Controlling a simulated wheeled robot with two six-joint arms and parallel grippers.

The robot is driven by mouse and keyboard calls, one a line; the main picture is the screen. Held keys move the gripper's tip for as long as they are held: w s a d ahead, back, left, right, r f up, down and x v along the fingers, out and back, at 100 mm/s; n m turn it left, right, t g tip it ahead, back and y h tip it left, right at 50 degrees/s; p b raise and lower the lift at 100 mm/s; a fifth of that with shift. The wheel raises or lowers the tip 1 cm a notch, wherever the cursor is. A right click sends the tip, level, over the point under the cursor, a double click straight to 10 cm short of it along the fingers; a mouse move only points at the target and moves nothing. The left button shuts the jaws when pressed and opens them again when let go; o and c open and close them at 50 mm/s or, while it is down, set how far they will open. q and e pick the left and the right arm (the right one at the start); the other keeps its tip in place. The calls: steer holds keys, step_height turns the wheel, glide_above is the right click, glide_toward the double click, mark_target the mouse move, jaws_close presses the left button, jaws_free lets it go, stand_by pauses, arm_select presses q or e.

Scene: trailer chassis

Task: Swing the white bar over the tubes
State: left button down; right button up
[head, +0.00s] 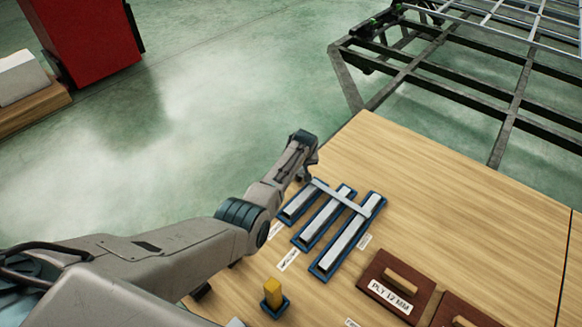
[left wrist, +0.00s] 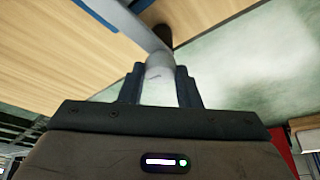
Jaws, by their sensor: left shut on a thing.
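The white bar (head: 340,197) lies slanting across the upper parts of three pale tubes (head: 299,204) (head: 322,219) (head: 343,243), which lie side by side in blue trays. Its right end reaches the third tube. My left gripper (head: 308,176) is at the bar's left end, by the table's edge. In the left wrist view its fingers (left wrist: 160,82) are shut on a rounded pale piece at the bar's end (left wrist: 159,64). The bar also shows in that view (left wrist: 125,20), running up and left. Whether it touches the tubes I cannot tell. My right gripper is out of view.
A yellow peg (head: 273,291) stands in a blue holder near the front. Brown blocks with wooden handles (head: 395,287) lie to the right, one marked PLY 12 MM. The wooden table (head: 480,220) is clear at right. A trailer frame (head: 430,65) stands behind.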

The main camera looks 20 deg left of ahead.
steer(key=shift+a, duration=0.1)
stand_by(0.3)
arm_select(q)
steer(key=c, duration=1.1)
jaws_free()
steer(key=shift+o, duration=0.2)
steer(key=p+v, duration=0.3)
steer(key=v, duration=0.7)
steer(key=shift+r, duration=0.4)
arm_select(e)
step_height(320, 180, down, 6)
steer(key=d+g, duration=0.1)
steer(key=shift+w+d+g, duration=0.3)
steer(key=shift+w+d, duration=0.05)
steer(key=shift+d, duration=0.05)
arm_select(q)
steer(key=shift+s, duration=0.15)
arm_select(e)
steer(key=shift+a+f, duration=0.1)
